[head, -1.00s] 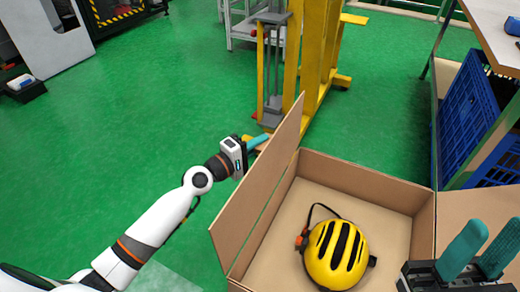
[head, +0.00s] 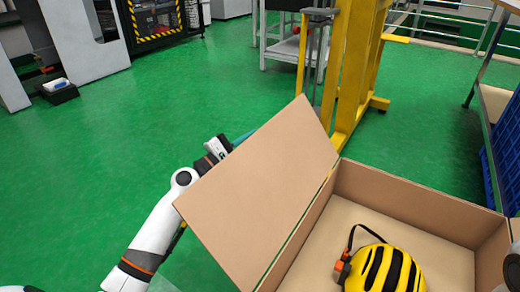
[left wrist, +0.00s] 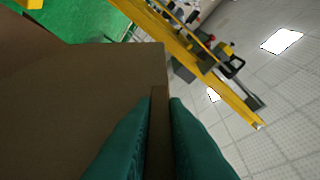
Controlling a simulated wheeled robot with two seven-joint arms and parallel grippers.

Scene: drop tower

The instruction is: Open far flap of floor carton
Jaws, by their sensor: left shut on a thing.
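The open carton (head: 420,203) stands on the floor at the lower right of the head view. Its flap on the picture's left (head: 262,185) slants up and outward to the left. My left gripper (head: 242,138) is at this flap's outer edge, partly hidden behind it. In the left wrist view its two teal fingers (left wrist: 159,125) are shut on the edge of the brown flap (left wrist: 110,90).
A yellow helmet (head: 388,272) with a dark strap lies inside the carton. A yellow post frame (head: 355,70) stands just beyond the carton. Blue crates (head: 500,165) are under a bench at the right. The green floor (head: 110,170) on the left is clear.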

